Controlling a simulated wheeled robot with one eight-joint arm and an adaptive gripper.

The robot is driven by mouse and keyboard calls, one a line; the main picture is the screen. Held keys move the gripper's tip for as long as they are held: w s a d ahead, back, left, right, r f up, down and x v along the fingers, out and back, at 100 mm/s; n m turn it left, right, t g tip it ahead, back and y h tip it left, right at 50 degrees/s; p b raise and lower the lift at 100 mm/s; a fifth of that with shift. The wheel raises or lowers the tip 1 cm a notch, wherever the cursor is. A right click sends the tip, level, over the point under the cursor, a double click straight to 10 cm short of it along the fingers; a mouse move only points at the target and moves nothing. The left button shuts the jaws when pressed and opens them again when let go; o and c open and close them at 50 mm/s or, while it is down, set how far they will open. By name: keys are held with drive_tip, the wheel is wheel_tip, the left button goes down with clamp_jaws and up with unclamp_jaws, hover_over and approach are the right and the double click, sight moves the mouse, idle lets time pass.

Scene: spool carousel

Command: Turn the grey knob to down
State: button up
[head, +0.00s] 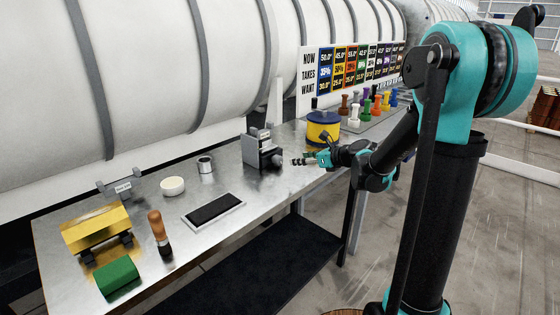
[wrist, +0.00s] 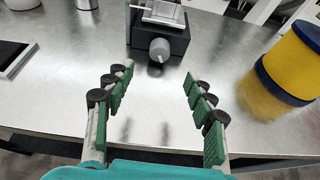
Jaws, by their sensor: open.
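The grey knob (wrist: 160,50) sticks out from the front of a dark grey box (wrist: 172,35) in the wrist view. In the head view the knob (head: 275,160) is on the side of the box (head: 258,150) facing my gripper. My gripper (head: 300,161) is to the right of the knob there, apart from it. In the wrist view my gripper (wrist: 158,80) is open and empty, with its green-padded fingers spread to either side below the knob.
A yellow and blue drum (wrist: 285,68) stands to the right of my gripper. The steel bench (head: 150,250) holds a black pad (head: 214,210), a metal cup (head: 205,165) and a wooden-handled tool (head: 158,230). Colored spools (head: 355,113) stand at the far end. Bare bench lies between my fingers.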

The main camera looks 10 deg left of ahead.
sight(280, 160)
drive_tip(key=x, duration=1.2)
drive_tip(key=shift+w+a+f, duration=0.15)
drive_tip(key=shift+a+f, duration=0.05)
drive_tip(key=shift+f, duration=0.05)
drive_tip(key=c, duration=1.2)
drive_tip(key=shift+o, duration=0.2)
drive_tip(key=shift+a+n+t+h, duration=0.1)
drive_tip(key=shift+n+t+h, duration=0.2)
drive_tip(key=shift+n, duration=0.2)
drive_tip(key=shift+n+t, duration=0.4)
drive_tip(key=shift+n, duration=0.1)
